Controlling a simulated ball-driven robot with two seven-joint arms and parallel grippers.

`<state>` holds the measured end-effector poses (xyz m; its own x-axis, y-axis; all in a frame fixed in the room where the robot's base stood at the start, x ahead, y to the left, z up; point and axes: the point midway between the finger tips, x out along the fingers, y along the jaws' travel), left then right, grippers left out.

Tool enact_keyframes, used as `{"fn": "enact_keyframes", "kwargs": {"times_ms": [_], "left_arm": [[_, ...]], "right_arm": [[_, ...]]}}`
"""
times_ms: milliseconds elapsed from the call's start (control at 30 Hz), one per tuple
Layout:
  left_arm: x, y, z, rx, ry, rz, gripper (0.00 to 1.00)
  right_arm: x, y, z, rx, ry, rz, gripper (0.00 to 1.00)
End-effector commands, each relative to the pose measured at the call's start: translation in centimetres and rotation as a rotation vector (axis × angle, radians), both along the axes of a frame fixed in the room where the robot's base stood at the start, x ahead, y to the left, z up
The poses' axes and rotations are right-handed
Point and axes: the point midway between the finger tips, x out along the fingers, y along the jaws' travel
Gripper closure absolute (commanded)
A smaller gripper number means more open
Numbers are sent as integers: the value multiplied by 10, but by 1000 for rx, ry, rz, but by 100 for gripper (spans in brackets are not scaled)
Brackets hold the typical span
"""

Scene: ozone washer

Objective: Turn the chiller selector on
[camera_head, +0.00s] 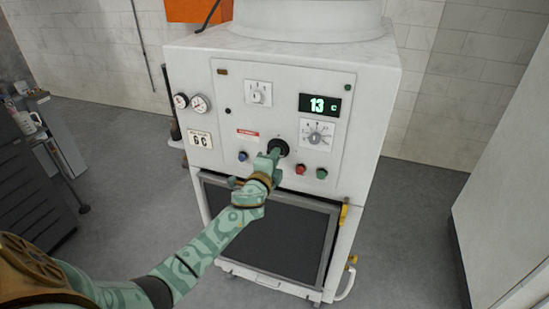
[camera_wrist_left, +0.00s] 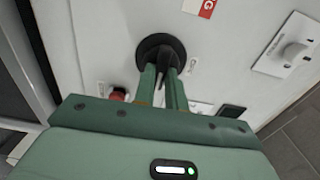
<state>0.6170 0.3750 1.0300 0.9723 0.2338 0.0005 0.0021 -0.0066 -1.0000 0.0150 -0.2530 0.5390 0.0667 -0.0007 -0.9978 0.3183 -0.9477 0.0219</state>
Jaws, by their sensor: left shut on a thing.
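A round black rotary selector (camera_head: 283,147) sits in the middle of the white machine's front panel. It shows close up in the wrist view as a black disc (camera_wrist_left: 150,45) with a dark handle between the fingers. I cannot read any label that names it as the chiller selector. My left gripper (camera_head: 273,156) reaches it from below left and is shut on its handle; the green fingers also show in the wrist view (camera_wrist_left: 168,75). The fingers partly hide the handle, so its exact angle is hard to tell. My right gripper is not in view.
A green display (camera_head: 320,105) reads 13 C. A white dial (camera_head: 317,134) sits below it. Red (camera_head: 300,169), green (camera_head: 322,173) and blue (camera_head: 243,156) buttons flank the selector. Two gauges (camera_head: 200,103) are at left. A dark framed door (camera_head: 275,243) lies below the panel.

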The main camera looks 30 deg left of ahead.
Motion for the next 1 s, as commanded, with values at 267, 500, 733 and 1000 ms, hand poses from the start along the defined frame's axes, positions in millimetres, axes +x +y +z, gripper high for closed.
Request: {"fn": "enact_keyframes", "kwargs": {"times_ms": [267, 500, 733, 1000], "left_arm": [[-1, -1, -3, 23, 10, -1, 100], [-1, -1, -3, 23, 10, -1, 100], [0, -1, -2, 22, 8, -1, 65], [-8, -2, 0, 21, 6, -1, 65]], "right_arm": [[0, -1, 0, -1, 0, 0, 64], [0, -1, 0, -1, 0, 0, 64], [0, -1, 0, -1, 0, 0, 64], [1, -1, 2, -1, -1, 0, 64]]}}
